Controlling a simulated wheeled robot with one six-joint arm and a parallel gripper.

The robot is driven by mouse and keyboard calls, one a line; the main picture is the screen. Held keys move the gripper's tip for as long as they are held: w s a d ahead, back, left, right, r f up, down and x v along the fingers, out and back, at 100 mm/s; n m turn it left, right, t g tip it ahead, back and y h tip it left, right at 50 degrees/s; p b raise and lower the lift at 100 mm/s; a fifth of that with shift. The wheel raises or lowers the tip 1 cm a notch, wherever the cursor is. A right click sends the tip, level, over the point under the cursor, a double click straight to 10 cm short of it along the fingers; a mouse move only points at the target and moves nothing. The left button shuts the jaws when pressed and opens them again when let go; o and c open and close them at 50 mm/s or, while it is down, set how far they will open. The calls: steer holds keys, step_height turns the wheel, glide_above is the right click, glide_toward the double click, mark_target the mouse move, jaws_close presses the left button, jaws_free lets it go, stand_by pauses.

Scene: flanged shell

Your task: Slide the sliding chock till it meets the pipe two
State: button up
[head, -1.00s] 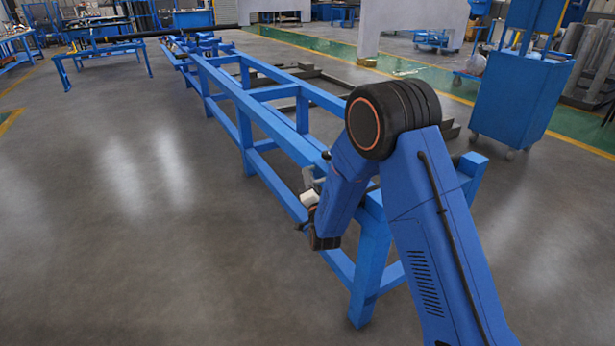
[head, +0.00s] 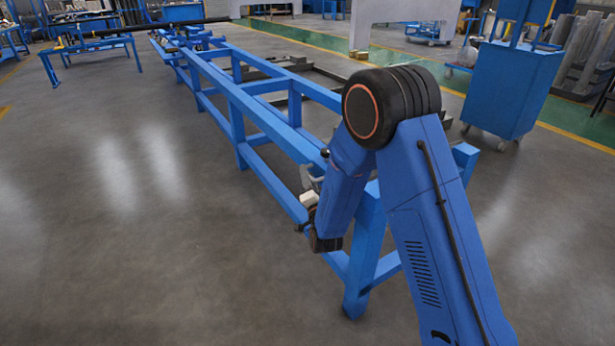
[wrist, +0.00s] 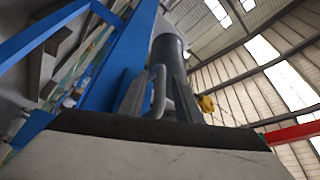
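My gripper (head: 312,176) is beside the near end of the long blue frame (head: 265,122) in the head view, small and partly hidden by my arm. Its pale body (wrist: 140,158) fills the bottom of the wrist view. Just beyond it stand dark wedge-shaped pieces and a grey metal loop (wrist: 158,88), in front of a dark cylinder (wrist: 168,55). I cannot tell whether the loop is part of the sliding chock or whether anything is gripped. A long black pipe (head: 150,32) lies across supports at the far left; I cannot tell which pipe is pipe two.
A blue cart (head: 508,90) stands at the right, beyond the frame. A blue stand (head: 92,52) is at the far left. The grey floor left of the frame is clear. Blue beams run close along the left of the wrist view.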

steer(key=v, duration=1.2)
steer(key=shift+w, duration=0.1)
